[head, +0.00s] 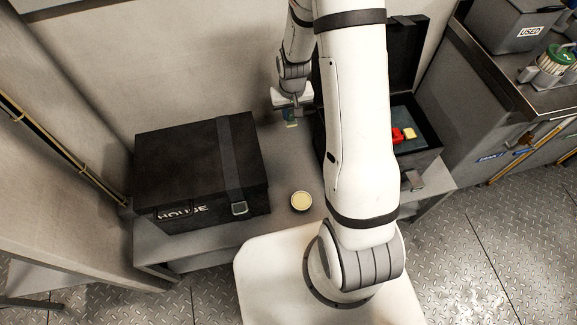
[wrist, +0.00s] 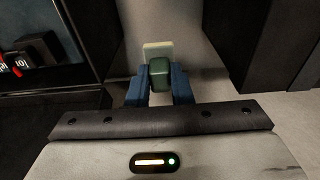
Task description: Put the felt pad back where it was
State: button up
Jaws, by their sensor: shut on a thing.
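My gripper (head: 291,112) hangs between the two black cases, above the grey bench. In the wrist view its blue fingers (wrist: 160,88) are shut on a dark green block, which looks like the felt pad (wrist: 160,73). A pale cream piece (wrist: 158,48) shows just beyond the green block. I cannot tell whether the two are joined. In the head view the held thing (head: 291,124) is small, with a pale yellowish patch below the fingers.
A closed black case (head: 180,160) with a strap stands left. A round cream-topped tin (head: 301,201) sits on the bench (head: 190,240).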

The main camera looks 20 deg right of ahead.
jog(key=shift+a+f+b, duration=0.1)
jog(key=shift+f+b, duration=0.4)
jog(key=shift+b, duration=0.15)
jog(key=s+f+b, duration=0.1)
jog(key=f+b, duration=0.7)
jog(key=s+f+b, duration=0.1)
jog(key=f+b, duration=0.6)
jog(key=b, duration=0.2)
jog(key=s+f+b, duration=0.1)
jog(key=f+b, duration=0.7)
jog(key=b, duration=0.1)
jog(key=shift+s+f, duration=0.15)
jog(key=shift+f, duration=0.2)
jog(key=shift+f+b, duration=0.2)
jog(key=shift+b, duration=0.1)
jog(key=o, duration=0.9)
